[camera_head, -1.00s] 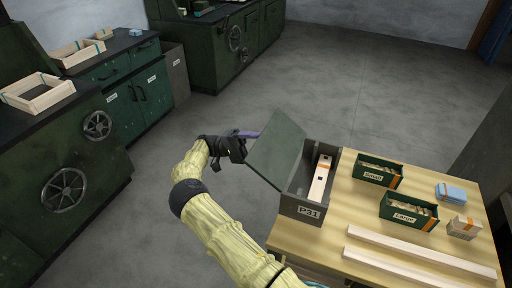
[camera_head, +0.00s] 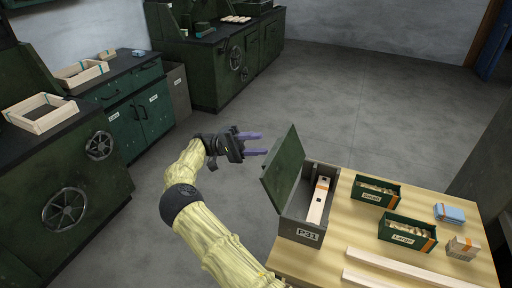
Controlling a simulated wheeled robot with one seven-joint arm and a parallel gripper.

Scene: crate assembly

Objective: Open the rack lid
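The rack is a grey-green box (camera_head: 300,233) labelled P31 at the left edge of the wooden table. Its green lid (camera_head: 285,170) stands up on the box's left side, close to upright and leaning slightly, so the box is open at the top. A pale wooden piece with an orange band (camera_head: 319,200) shows inside. My gripper (camera_head: 262,143) is to the left of the lid, above the floor. Its two purple fingers are apart with nothing between them. They point right, and a small gap seems to separate them from the lid.
The wooden table (camera_head: 345,225) also holds a green bin of small parts (camera_head: 376,192), a green Large bin (camera_head: 407,234), blue packs (camera_head: 449,213), a small carton (camera_head: 463,247) and long wooden strips (camera_head: 400,268). Dark green cabinets (camera_head: 70,185) stand at left. The floor between is clear.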

